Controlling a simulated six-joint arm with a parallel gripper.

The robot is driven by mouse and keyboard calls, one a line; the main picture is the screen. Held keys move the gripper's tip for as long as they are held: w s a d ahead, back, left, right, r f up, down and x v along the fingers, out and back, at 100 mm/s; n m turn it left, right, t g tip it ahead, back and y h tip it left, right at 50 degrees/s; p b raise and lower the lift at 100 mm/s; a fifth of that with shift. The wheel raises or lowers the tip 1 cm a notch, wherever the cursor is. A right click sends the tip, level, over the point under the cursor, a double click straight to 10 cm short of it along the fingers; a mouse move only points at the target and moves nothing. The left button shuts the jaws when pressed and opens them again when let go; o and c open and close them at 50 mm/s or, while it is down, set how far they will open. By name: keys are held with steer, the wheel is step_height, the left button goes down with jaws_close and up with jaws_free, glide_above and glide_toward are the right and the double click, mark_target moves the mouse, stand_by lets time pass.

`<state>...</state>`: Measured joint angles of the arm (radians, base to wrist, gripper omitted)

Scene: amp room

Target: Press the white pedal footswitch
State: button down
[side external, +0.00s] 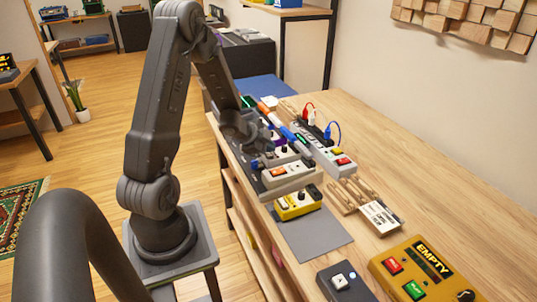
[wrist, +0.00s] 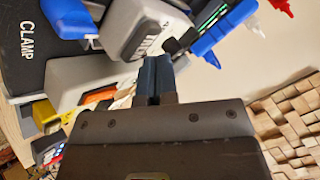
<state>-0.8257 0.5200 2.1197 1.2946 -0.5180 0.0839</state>
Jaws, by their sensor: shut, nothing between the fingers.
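In the wrist view, my gripper (wrist: 160,65) has its two dark blue-grey fingertips together with no gap. They point at a white pedal (wrist: 135,22) with a dark striped panel; contact cannot be told. A long light grey body (wrist: 90,78) lies beside the fingers at the left. In the side view, my gripper (side external: 262,140) is a dark shape over the pedal row, its fingertips hard to make out. A whitish pedal with an orange patch (side external: 288,178) sits just in front of it. Which of the pale pedals is the white one is unclear there, and its footswitch is not clearly visible.
A yellow pedal (side external: 298,203) sits in front of the row. A yellow EMPTY box (side external: 425,268) is nearer. The bench's right side (side external: 440,180) is clear.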

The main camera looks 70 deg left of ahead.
mark_target(269, 155)
steer(key=shift+f, duration=0.45)
stand_by(0.5)
steer(key=shift+r, duration=0.85)
steer(key=shift+r, duration=2.55)
